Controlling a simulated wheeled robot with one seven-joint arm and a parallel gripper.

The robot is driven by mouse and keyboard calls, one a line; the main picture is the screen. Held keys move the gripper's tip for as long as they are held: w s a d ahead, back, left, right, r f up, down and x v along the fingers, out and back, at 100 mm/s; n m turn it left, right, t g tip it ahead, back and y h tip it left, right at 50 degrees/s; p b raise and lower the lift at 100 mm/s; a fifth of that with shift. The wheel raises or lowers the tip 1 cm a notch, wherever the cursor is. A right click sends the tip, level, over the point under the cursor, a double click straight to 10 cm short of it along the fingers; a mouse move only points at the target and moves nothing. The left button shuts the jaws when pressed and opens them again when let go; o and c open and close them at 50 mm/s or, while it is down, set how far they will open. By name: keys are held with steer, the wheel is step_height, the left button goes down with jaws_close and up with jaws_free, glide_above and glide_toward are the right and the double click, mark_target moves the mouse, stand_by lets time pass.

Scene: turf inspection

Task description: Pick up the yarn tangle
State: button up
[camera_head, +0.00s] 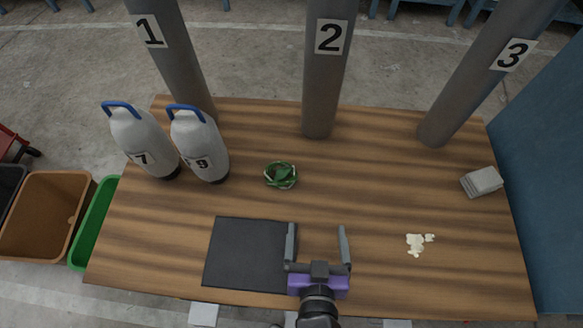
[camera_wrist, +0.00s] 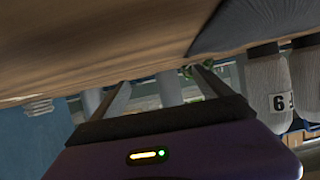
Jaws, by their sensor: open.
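The yarn tangle (camera_head: 281,175) is a small green coil with pale strands, lying on the wooden table (camera_head: 370,190) left of centre. In the wrist view a bit of green, likely the yarn tangle (camera_wrist: 187,71), shows beside one fingertip, partly hidden. My gripper (camera_head: 316,231) is open and empty near the table's front edge, its fingers pointing toward the back. It is nearer the front than the yarn and a little to its right, clearly apart from it. In the wrist view my gripper (camera_wrist: 160,80) has both fingers spread, with the table surface filling the top.
A black mat (camera_head: 240,255) lies left of my gripper. White jugs numbered 7 (camera_head: 140,138) and 9 (camera_head: 199,146) stand left of the yarn. Pillars 1 (camera_head: 180,65), 2 (camera_head: 323,85) and 3 (camera_head: 480,75) line the back.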

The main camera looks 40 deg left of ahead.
steer(key=p, duration=0.2)
glide_toward(281, 182)
steer(key=shift+n, duration=0.3)
steer(key=x, duration=0.4)
steer(key=shift+w+a, duration=0.25)
steer(key=shift+w, duration=0.1)
steer(key=shift+x, duration=0.8)
steer(key=shift+p+x, duration=0.5)
steer(key=shift+x, duration=2.5)
steer(key=shift+f, duration=0.15)
steer(key=c, duration=1.4)
